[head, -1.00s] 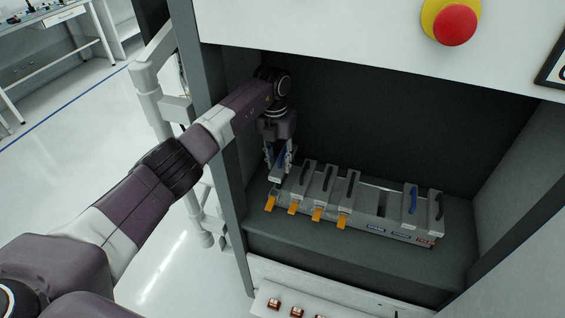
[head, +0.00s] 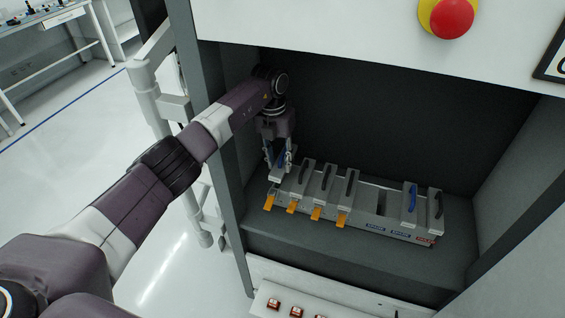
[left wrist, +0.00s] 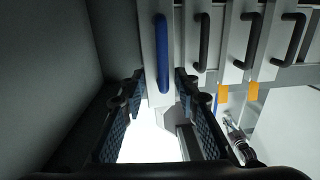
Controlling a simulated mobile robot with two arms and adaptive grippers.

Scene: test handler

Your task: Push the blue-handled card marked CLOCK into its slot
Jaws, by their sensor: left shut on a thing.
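A blue-handled card (head: 275,179) stands at the left end of a row of cards in a grey rack (head: 371,223). Its blue handle also shows in the left wrist view (left wrist: 162,52). My left gripper (head: 279,164) points down over this card, shut on it, with one finger on each side. The CLOCK lettering cannot be read. How deep the card sits in its slot cannot be told. A second blue-handled card (head: 409,210) stands further right in the rack. My right gripper is not in view.
Black-handled cards (head: 323,183) stand close right of the held card. Orange levers (head: 316,214) stick out along the rack's front. A gap (head: 376,198) lies left of the second blue-handled card. The cabinet's left wall is close to my left gripper.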

